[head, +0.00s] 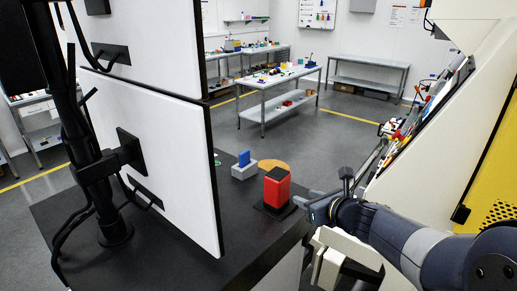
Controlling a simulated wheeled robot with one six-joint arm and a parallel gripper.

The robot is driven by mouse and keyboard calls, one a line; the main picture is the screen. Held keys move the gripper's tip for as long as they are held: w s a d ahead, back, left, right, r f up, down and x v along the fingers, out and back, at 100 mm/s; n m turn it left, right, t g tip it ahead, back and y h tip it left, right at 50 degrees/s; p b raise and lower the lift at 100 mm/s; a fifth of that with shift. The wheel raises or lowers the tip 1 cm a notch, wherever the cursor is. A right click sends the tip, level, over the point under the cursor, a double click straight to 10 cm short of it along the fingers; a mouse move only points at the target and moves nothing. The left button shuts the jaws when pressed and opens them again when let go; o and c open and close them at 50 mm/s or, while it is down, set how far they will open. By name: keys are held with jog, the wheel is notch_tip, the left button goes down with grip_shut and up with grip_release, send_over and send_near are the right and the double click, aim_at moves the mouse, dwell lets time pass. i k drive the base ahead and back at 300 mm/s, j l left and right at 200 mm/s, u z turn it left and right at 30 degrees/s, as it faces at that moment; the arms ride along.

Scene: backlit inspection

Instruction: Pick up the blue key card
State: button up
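The blue key card (244,157) appears to stand upright in a small light grey holder (244,171) on the dark tabletop (262,240). Only its upper part shows above the holder. My gripper (308,202) is at the right edge of the tabletop, to the right of the card and nearer to the camera. A gap separates it from the card and holder. Its fingers are small and dark here, and I cannot tell whether they are open or shut. I see nothing clearly held.
A red block (277,187) with a dark top stands on a black base between card and gripper. A round tan disc (275,165) lies behind it. Large white panels (150,150) on a black post (70,110) block the left. A white and yellow machine (490,170) stands right.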

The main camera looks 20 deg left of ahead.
aim_at(244, 157)
jog(key=i+u, duration=0.1)
jog(key=i, duration=0.25)
jog(key=i+l+u, duration=0.15)
jog(key=i, duration=0.15)
jog(key=i+u, duration=0.5)
jog(key=k+j, duration=0.05)
jog(key=k, duration=0.05)
